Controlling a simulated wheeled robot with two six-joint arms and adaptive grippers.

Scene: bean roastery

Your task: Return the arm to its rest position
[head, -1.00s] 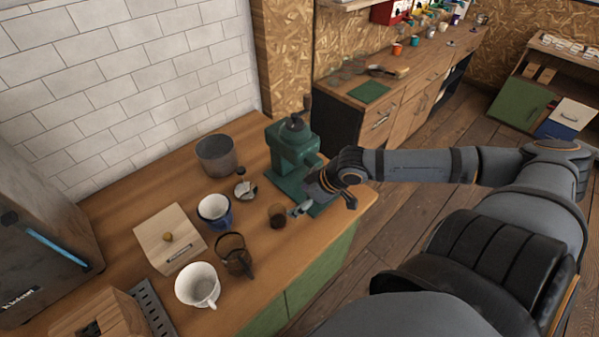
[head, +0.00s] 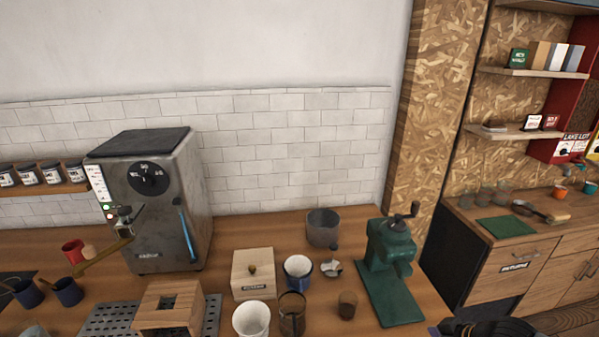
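Part of my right arm's dark end (head: 488,328) shows at the bottom edge of the head view, right of the green grinder. It is low, beside the counter's right end, and apart from the grinder's body as far as I can see. Its fingers are cut off or hidden, so I cannot tell whether they are open or shut. My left gripper is not in view.
The green grinder (head: 390,262) stands at the counter's right end.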

